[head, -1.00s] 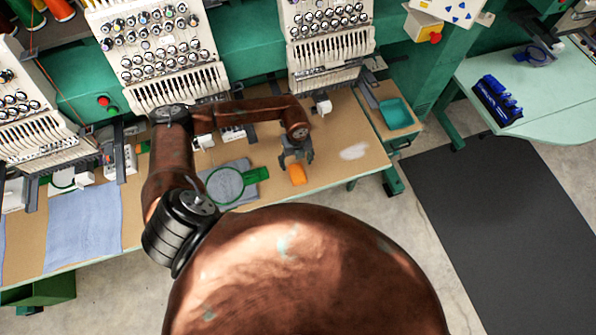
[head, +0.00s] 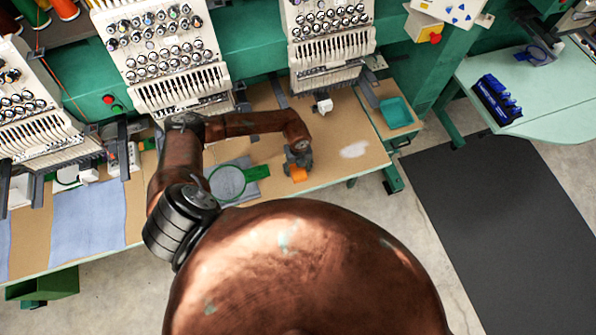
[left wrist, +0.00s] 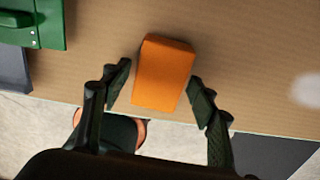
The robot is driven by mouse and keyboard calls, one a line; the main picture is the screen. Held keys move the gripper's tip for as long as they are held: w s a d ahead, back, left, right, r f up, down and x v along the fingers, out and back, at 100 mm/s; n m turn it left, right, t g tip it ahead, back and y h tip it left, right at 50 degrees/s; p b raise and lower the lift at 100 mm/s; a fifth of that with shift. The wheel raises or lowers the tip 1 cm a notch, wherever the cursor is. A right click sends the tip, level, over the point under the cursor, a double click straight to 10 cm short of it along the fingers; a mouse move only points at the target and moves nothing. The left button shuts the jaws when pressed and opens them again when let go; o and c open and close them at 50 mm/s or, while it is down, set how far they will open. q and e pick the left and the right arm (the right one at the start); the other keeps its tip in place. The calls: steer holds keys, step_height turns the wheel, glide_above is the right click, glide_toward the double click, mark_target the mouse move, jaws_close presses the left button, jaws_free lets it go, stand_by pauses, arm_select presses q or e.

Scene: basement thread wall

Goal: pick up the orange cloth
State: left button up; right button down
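The orange cloth (head: 299,174) is a small folded block on the tan table near its front edge. My left gripper (head: 297,160) is above it in the head view and hides part of it. In the left wrist view the orange cloth (left wrist: 163,73) lies between the two spread fingers of the left gripper (left wrist: 158,85). My right gripper is in neither view.
A green hoop (head: 227,183) on grey cloth lies left of the orange cloth. A white patch (head: 354,150) lies to the right. Embroidery machine heads (head: 160,50) stand behind. A teal tray (head: 397,112) is at the table's right end.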

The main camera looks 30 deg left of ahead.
mark_target(298, 170)
arm_select(q)
steer(key=c, duration=0.8)
steer(key=shift+w+r, duration=0.1)
steer(key=shift+r, duration=0.3)
step_height(298, 170, up, 2)
steer(key=shift+r, duration=0.25)
steer(key=s+r, duration=0.1)
steer(key=s+d+r+b, duration=0.1)
steer(key=r, duration=0.1)
steer(key=s+d+r, duration=0.1)
steer(key=s+r, duration=0.1)
steer(key=shift+d+r+b, duration=0.1)
steer(key=shift+d+b, duration=0.15)
steer(key=shift+b, duration=0.05)
steer(key=s+d+r+b, duration=0.2)
steer(key=s+d+r, duration=0.2)
steer(key=s, duration=0.4)
steer(key=shift+d+r, duration=0.3)
steer(key=shift+d, duration=0.05)
steer(key=shift+s, duration=0.1)
